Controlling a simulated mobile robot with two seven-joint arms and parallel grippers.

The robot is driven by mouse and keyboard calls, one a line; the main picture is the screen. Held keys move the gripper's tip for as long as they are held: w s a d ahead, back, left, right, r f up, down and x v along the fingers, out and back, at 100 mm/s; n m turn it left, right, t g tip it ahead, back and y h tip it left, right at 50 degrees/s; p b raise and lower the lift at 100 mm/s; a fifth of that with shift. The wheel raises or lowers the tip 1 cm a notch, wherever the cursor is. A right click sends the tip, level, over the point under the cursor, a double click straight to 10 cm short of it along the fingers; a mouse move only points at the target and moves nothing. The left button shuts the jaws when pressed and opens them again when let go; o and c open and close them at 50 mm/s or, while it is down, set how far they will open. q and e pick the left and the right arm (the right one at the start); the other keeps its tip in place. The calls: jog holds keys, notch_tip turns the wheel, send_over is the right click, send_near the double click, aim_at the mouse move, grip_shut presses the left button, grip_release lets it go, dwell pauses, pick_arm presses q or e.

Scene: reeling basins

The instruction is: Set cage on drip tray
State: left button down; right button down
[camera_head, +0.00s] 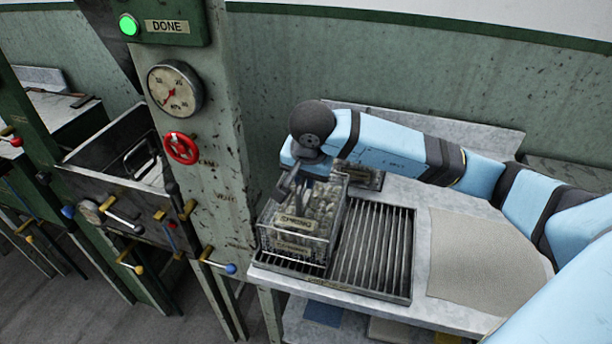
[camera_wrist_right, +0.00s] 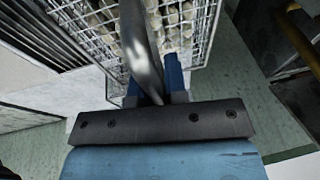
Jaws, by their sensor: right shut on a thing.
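The wire cage (camera_head: 300,222), filled with pale cocoons and bearing a label plate on its front, is at the left part of the slatted drip tray (camera_head: 375,250). I cannot tell whether its base touches the slats. My right gripper (camera_head: 300,180) is above the cage and shut on its handle. In the right wrist view the gripper's blue fingers (camera_wrist_right: 158,80) close around the grey metal handle (camera_wrist_right: 140,50), with the mesh and cocoons of the cage (camera_wrist_right: 180,22) beyond. My left gripper is not in view.
A beige cloth (camera_head: 478,258) lies right of the tray. A green post with a pressure gauge (camera_head: 175,88), a red valve wheel (camera_head: 181,148) and a lit green lamp (camera_head: 129,25) stands left. An open metal basin (camera_head: 120,150) is farther left.

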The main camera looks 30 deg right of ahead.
aim_at(309, 205)
jog(key=c, duration=1.2)
grip_release()
jog(key=shift+o, duration=0.2)
jog(key=shift+r+p, duration=0.25)
jog(key=shift+p, duration=0.2)
jog(key=v, duration=1.1)
jog(key=shift+s+r, duration=0.2)
jog(key=shift+r, duration=0.15)
jog(key=shift+a, duration=0.15)
